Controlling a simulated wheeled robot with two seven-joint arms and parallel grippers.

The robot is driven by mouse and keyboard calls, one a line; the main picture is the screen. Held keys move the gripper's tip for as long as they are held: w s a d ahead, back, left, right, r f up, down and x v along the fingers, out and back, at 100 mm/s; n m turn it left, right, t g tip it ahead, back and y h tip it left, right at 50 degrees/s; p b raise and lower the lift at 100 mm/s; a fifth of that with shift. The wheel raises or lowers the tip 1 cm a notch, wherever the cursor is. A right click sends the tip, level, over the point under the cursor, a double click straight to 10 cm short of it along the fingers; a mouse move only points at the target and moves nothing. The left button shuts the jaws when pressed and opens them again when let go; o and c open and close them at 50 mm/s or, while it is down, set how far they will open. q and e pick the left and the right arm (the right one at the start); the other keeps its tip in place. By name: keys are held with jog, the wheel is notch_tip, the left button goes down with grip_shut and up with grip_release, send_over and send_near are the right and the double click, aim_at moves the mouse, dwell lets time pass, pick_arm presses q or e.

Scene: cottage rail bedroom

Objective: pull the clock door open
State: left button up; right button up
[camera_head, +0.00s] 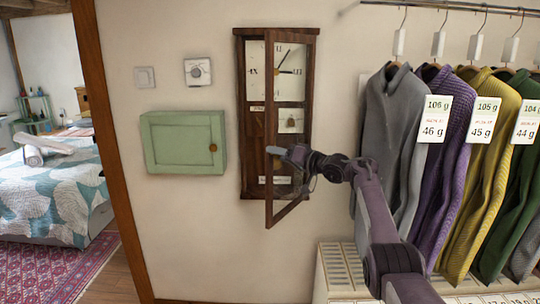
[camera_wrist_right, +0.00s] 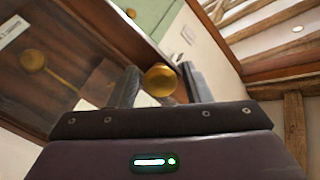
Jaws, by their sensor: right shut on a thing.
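The tall dark-wood clock (camera_head: 242,120) hangs on the wall, with a white dial (camera_head: 288,70) behind its door. The clock door (camera_head: 291,208) is a narrow wooden frame with a pane. It stands partly open, its free left edge swung out from the case and its right side at the case. My right gripper (camera_head: 290,158) is at this free edge. In the right wrist view the round brass knob (camera_wrist_right: 161,79) sits between the fingers of my right gripper (camera_wrist_right: 161,88), which is shut on it. A brass pendulum disc (camera_wrist_right: 33,60) shows behind. My left gripper is not in view.
A green wall cabinet (camera_head: 180,143) hangs left of the clock, below a switch (camera_head: 144,77) and a thermostat (camera_head: 198,72). Sweaters (camera_head: 385,130) hang from a rail at right, close to my right arm. A slatted white unit (camera_head: 340,268) stands below.

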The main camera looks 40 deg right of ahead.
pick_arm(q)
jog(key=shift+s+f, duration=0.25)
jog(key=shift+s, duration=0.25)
pick_arm(e)
jog(key=shift+s+d+r+n+g+y, duration=0.1)
jog(key=shift+s+d+n+g+y, duration=0.15)
jog(key=shift+s, duration=0.35)
jog(key=shift+s+d+n+g+y, duration=0.15)
jog(key=shift+s+d+y, duration=0.2)
jog(key=shift+s, duration=0.25)
jog(key=o, duration=1.1)
jog(key=shift+s, duration=0.1)
